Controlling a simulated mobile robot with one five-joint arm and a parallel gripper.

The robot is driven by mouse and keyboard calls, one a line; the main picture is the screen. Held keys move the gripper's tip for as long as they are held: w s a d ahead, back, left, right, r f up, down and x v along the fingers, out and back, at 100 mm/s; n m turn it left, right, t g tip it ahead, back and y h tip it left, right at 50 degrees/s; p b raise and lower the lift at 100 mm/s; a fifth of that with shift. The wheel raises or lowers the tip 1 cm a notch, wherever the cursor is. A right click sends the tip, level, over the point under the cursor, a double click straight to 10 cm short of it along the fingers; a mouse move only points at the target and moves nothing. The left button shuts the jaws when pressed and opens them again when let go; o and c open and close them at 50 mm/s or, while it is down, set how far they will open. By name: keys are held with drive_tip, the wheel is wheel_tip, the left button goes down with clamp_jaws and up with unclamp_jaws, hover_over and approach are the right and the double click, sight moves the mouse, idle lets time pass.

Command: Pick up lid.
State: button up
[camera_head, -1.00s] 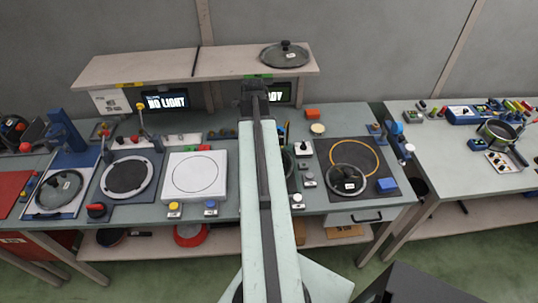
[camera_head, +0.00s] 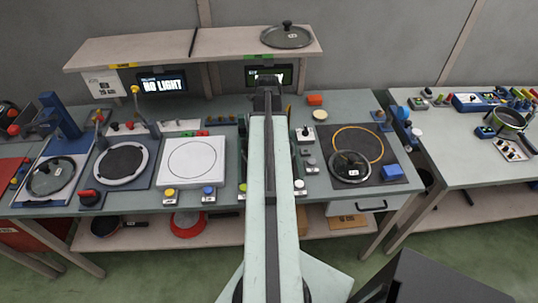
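Three glass lids with dark knobs are in view, and I cannot tell which one the task means. One lid (camera_head: 287,37) lies on the raised shelf at the back, near its right end. Another lid (camera_head: 350,170) lies on the dark mat (camera_head: 338,140) at right, overlapping the front of a yellow ring. A third lid (camera_head: 50,182) lies at the far left on a blue-edged plate. My gripper (camera_head: 267,82) is at the far end of my arm, in front of the small right screen, below the shelf lid and apart from it in the picture. Its fingers are too small and dark to judge.
The wooden shelf (camera_head: 150,52) overhangs the back of the workbench. A white square plate (camera_head: 193,165) and a round dark burner (camera_head: 121,163) lie left of my arm. Small buttons and blocks surround the mat. A second table (camera_head: 450,155) stands at right, past a gap.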

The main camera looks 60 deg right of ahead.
drive_tip(key=shift+f, duration=0.3)
drive_tip(key=shift+c, duration=0.3)
clamp_jaws()
drive_tip(key=shift+w+r+p, duration=0.1)
drive_tip(key=shift+r+p, duration=0.05)
drive_tip(key=shift+p, duration=0.15)
